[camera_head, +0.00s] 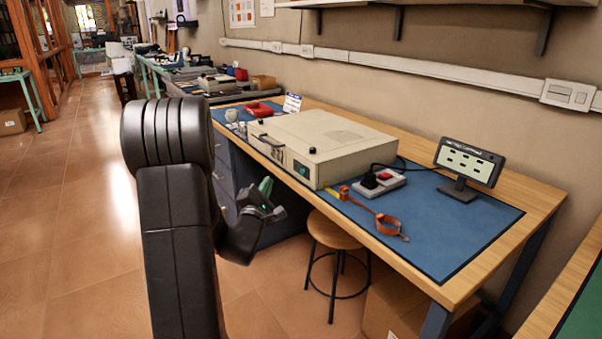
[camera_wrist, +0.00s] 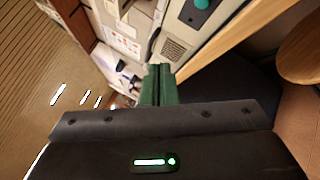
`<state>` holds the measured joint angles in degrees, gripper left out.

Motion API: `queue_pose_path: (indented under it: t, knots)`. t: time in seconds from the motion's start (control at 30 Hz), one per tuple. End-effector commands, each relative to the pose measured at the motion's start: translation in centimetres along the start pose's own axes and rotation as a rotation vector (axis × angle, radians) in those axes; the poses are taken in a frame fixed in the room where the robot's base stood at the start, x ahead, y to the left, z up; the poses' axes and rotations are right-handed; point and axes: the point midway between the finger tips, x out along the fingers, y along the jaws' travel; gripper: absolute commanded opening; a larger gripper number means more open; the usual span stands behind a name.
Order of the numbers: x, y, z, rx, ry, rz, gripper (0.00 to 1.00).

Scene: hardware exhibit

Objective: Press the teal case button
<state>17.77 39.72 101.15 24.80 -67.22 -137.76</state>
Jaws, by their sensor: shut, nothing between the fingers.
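The beige case (camera_head: 322,138) lies flat on the blue mat of the workbench, with a small dark panel on its front side. The teal button (camera_wrist: 202,3) shows at the top edge of the wrist view, partly cut off, on a dark panel in the case front (camera_wrist: 184,28). My gripper (camera_head: 267,186) has green fingers and is shut and empty. It is in front of the case, off the bench's front edge. Its fingers (camera_wrist: 159,72) are apart from the button, which lies up and right of them in the wrist view.
A stool (camera_head: 333,232) stands below the bench's front edge (camera_head: 405,262). On the mat (camera_head: 450,225) are a switch box (camera_head: 380,183), a copper-coloured strap (camera_head: 388,225) and a small display (camera_head: 469,162). A red object (camera_head: 259,109) lies behind the case. Open floor (camera_head: 75,220) is at left.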

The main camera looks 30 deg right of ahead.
Motion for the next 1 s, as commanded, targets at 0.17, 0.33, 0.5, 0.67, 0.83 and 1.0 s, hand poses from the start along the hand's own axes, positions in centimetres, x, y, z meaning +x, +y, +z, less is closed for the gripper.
queue_pose_path:
  t: [0.17, 0.33, 0.5, 0.67, 0.83, 1.0]
  knots:
    - [1.5, -1.2, 1.3, 0.0, -0.003, -0.003, 0.0]
    - [3.2, -2.4, 2.5, 0.0, -0.002, -0.002, 0.0]
    - [4.6, -3.6, 3.4, 0.0, -0.002, -0.002, 0.0]
    - [5.4, -4.1, 3.9, 0.001, 0.001, -0.002, 0.0]
    - [5.7, -4.2, 4.2, 0.001, 0.0, -0.002, 0.0]
    - [5.7, -4.2, 4.2, 0.001, 0.001, -0.002, 0.0]
